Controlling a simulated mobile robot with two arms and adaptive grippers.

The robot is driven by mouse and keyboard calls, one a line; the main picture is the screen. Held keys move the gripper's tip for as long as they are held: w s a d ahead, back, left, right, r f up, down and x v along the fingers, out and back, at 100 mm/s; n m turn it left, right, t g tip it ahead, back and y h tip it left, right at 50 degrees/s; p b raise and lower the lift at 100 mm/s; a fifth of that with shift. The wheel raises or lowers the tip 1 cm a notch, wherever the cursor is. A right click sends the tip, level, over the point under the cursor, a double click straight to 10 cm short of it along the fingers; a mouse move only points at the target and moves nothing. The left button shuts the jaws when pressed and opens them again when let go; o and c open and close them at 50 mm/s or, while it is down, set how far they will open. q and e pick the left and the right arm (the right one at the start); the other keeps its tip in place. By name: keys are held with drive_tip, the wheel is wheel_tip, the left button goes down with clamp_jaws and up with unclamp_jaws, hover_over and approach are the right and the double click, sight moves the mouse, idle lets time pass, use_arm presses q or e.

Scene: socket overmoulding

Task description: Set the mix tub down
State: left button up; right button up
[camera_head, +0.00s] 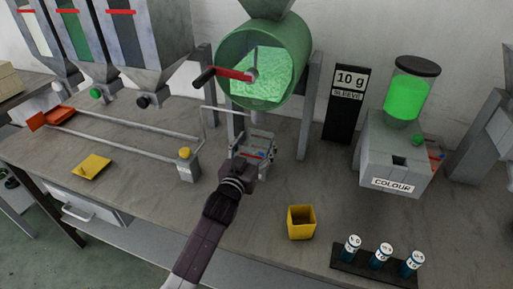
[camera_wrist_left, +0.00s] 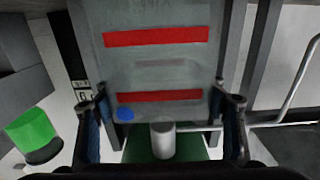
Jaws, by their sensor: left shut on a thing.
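The mix tub (camera_head: 262,143) is a grey, box-shaped tub with red bands. My left gripper (camera_head: 249,159) is shut on it, just in front of and below the green drum (camera_head: 297,52). In the left wrist view the tub (camera_wrist_left: 158,68) fills the middle between the two fingers (camera_wrist_left: 165,112), with two red bands and a blue dot on it. I cannot tell whether its base touches the bench. My right gripper is not in view.
The bench (camera_head: 225,240) has bare room in front. The colour unit (camera_head: 393,155) and a black sleeve sign (camera_head: 346,105) stand at right; a yellow-topped post (camera_head: 187,167) stands at left.

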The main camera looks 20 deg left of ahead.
use_arm(q)
drive_tip(key=shift+r, duration=0.1)
drive_tip(key=o, duration=1.5)
drive_tip(key=shift+f, duration=0.2)
drive_tip(key=shift+r, duration=0.1)
drive_tip(key=shift+r, duration=0.2)
drive_tip(key=s, duration=1.2)
drive_tip(key=shift+s+a+f+b, duration=0.1)
drive_tip(key=shift+a+b, duration=0.1)
drive_tip(key=shift+b, duration=0.1)
drive_tip(key=shift+f, duration=0.1)
